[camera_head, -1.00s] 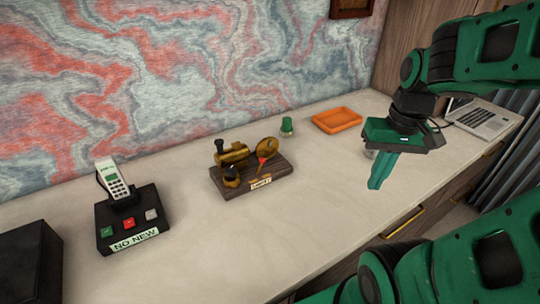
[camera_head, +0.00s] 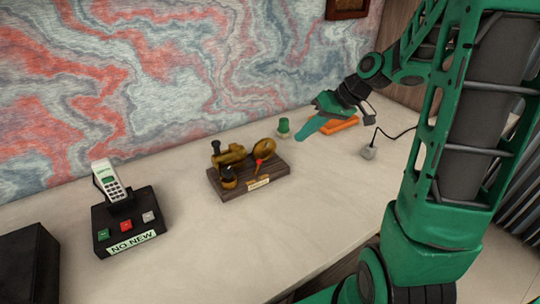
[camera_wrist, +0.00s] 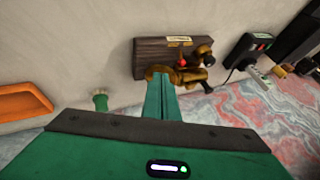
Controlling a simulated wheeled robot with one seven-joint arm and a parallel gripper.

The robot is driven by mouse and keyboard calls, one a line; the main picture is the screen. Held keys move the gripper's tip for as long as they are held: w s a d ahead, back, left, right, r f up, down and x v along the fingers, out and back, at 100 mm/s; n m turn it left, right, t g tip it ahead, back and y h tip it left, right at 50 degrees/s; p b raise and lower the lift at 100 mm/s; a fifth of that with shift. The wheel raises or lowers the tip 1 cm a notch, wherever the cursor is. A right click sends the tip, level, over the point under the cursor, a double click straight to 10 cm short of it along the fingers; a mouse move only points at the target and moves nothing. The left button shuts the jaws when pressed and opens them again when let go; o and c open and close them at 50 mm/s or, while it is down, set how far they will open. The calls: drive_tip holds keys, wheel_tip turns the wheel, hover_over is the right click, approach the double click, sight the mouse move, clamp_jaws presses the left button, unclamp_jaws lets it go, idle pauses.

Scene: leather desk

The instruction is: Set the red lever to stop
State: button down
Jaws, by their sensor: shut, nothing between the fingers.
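The red lever (camera_head: 260,163) stands on a brass model engine (camera_head: 231,155) with a dark wooden base (camera_head: 230,190) and a small label plate (camera_head: 258,184). The lever also shows as a small red spot in the wrist view (camera_wrist: 182,62). The label is too small to read. My gripper (camera_head: 300,138) is shut and empty. It is to the right of the engine, apart from it and above the desk. In the wrist view its fingers (camera_wrist: 160,98) point toward the engine and overlap its brass wheel in the picture.
A green-topped object (camera_head: 283,128) stands near the fingertips. An orange tray (camera_head: 343,126) lies behind my gripper, and a grey mouse (camera_head: 368,152) is to its right. A phone on a black button box (camera_head: 130,225) stands at left. The front desk (camera_head: 270,240) is clear.

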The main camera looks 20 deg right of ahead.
idle(0.3)
approach(257, 167)
drive_tip(key=w+d+f, duration=0.1)
drive_tip(key=d+f, duration=0.1)
drive_tip(key=w+d+f, duration=0.2)
drive_tip(key=shift+w, duration=0.1)
drive_tip(key=a, duration=0.3)
drive_tip(key=shift+a, duration=0.5)
